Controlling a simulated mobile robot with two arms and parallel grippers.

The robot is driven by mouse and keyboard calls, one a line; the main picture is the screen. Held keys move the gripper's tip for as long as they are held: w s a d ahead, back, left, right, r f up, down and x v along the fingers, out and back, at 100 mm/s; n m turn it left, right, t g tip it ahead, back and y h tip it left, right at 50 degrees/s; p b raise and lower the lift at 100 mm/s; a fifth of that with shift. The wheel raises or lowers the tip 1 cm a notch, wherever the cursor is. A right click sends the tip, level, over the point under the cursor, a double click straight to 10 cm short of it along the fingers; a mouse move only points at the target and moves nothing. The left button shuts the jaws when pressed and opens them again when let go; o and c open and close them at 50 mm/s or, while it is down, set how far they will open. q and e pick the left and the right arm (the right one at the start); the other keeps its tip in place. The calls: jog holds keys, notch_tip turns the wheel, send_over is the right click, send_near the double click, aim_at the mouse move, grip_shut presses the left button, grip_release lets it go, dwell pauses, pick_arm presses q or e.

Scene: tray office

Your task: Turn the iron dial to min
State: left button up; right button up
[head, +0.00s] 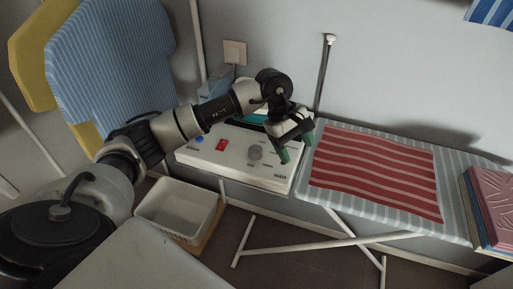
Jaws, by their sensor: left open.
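The iron station (237,168) is a white box with a sloped front panel at the left end of the ironing board. Which way the dial points is too small to tell. A red switch (222,144) and a blue mark are to its left. My left gripper (293,148) has green fingertips, is open, and hangs just right of the dial, over the station's right edge, apart from the dial. My right gripper is not in view.
The striped ironing board (455,190) carries a red striped cloth (375,170) and, at the right end, folded cloths (492,205). A white basket (178,208) stands below the station. A striped shirt (110,70) hangs at the left. The wall is close behind.

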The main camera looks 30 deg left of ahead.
aim_at(256, 149)
pick_arm(q)
jog(key=a+r+y, duration=0.3)
jog(key=a+y, duration=0.2)
jog(key=a, duration=0.6)
jog(key=shift+m+g, duration=0.4)
jog(key=f+p, duration=0.1)
jog(key=f, duration=0.4)
jog(key=f+p, duration=0.1)
jog(key=f, duration=0.3)
jog(key=shift+s+a+f, duration=0.1)
jog(key=shift+a+f, duration=0.1)
jog(key=shift+f, duration=0.45)
jog(key=shift+c, duration=0.5)
jog(key=c, duration=0.8)
